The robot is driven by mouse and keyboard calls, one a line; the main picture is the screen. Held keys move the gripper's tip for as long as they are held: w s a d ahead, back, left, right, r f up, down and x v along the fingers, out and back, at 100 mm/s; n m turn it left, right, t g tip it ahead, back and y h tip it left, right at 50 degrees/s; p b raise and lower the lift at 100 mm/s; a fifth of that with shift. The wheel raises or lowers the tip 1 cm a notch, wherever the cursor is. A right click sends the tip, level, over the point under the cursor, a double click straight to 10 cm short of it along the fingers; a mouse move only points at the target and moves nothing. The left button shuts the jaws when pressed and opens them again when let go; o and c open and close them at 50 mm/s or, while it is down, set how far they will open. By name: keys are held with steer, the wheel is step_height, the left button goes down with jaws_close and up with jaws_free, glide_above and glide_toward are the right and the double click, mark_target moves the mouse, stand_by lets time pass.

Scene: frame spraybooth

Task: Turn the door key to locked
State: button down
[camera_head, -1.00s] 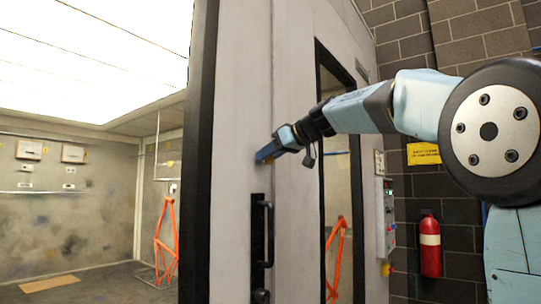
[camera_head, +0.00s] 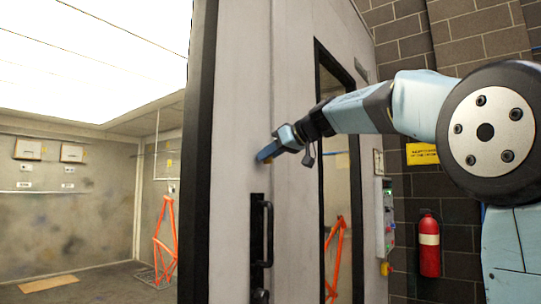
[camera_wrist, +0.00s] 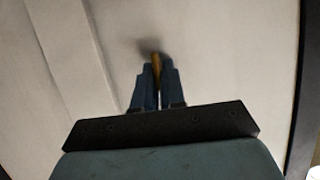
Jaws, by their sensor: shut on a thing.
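My gripper (camera_head: 264,157) is at the face of the pale grey booth door (camera_head: 236,110), above the black handle plate. In the wrist view my gripper (camera_wrist: 157,76) has its two blue fingers close together on a small brass-coloured piece, which looks like the door key (camera_wrist: 156,62). The key's tip points at the door surface and a dark shadow lies around it. Most of the key is hidden between the fingers, so its turn angle cannot be told. In the head view the key is too small to make out clearly.
A black pull handle (camera_head: 267,235) stands out from the door just below my gripper. A tall window (camera_head: 338,190) lies right of it. A control box (camera_head: 385,218) and red extinguisher (camera_head: 429,245) are further right. An orange frame (camera_head: 166,240) stands inside the booth at left.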

steer(key=m+g+y, duration=0.1)
steer(key=m, duration=0.2)
steer(key=m+g+y, duration=0.1)
steer(key=m+y, duration=0.1)
steer(key=m, duration=0.1)
steer(key=w+d+f+m+g+y, duration=0.1)
steer(key=m+y, duration=0.1)
steer(key=m, duration=0.1)
steer(key=shift+m, duration=0.3)
steer(key=shift+f+m+y, duration=0.2)
steer(key=shift+m+y, duration=0.2)
steer(key=shift+m, duration=0.45)
steer(key=shift+f+m+y, duration=0.15)
steer(key=shift+m+y, duration=0.25)
steer(key=shift+m, duration=0.45)
steer(key=shift+g, duration=0.3)
steer(key=c, duration=1.4)
jaws_free()
steer(key=shift+w, duration=0.15)
steer(key=shift+o, duration=0.5)
